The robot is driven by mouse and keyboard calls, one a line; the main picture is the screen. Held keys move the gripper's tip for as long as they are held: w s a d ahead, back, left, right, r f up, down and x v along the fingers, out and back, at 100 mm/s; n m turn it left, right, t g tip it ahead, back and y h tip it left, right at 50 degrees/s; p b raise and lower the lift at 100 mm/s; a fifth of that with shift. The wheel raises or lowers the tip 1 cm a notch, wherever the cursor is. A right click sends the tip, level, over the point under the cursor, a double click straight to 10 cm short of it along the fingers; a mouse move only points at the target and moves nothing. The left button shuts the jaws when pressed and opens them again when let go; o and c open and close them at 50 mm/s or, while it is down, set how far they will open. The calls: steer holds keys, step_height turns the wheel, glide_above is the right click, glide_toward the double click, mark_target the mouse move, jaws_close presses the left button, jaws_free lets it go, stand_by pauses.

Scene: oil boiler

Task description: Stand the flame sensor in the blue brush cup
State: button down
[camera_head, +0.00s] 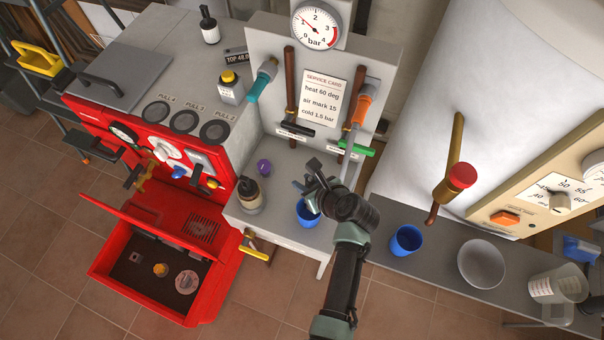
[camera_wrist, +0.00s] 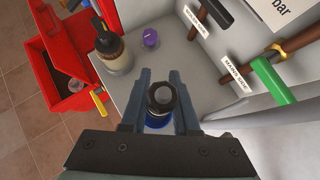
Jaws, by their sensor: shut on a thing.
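My gripper (camera_wrist: 160,98) is shut on the flame sensor (camera_wrist: 162,94), a small dark cylinder with a pale, glassy round end facing the wrist camera. In the head view my gripper (camera_head: 311,188) hangs over a blue cup (camera_head: 307,214) on the grey bench. Blue of this cup (camera_wrist: 157,123) shows just below the sensor in the wrist view. My gripper and the sensor hide much of the cup, so I cannot tell whether the sensor's lower end is inside it. A second blue cup (camera_head: 406,240) stands on the shelf to the right.
A dark-topped bottle (camera_head: 250,194) and a purple knob-like piece (camera_head: 264,166) stand left of the cup. The open red boiler (camera_head: 155,265) is at left; a pale bowl (camera_head: 482,262) is at right.

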steer(key=f, duration=0.1)
steer(key=b, duration=0.6)
glide_above(302, 203)
step_height(302, 203, down, 5)
steer(key=shift+s+d+f+b, duration=0.1)
steer(key=shift+d+f+b, duration=0.1)
steer(key=shift+f+b, duration=1.05)
steer(key=shift+s+d+f+b, duration=0.15)
steer(key=shift+f+b, duration=0.65)
steer(key=shift+f, duration=0.8)
steer(key=shift+s+f, duration=0.15)
steer(key=shift+f, duration=0.35)
steer(key=c, duration=1.1)
jaws_free()
steer(key=shift+s, duration=0.1)
steer(key=o, duration=0.5)
steer(key=shift+w+f, duration=0.1)
steer(key=shift+w, duration=0.1)
steer(key=shift+r, duration=0.25)
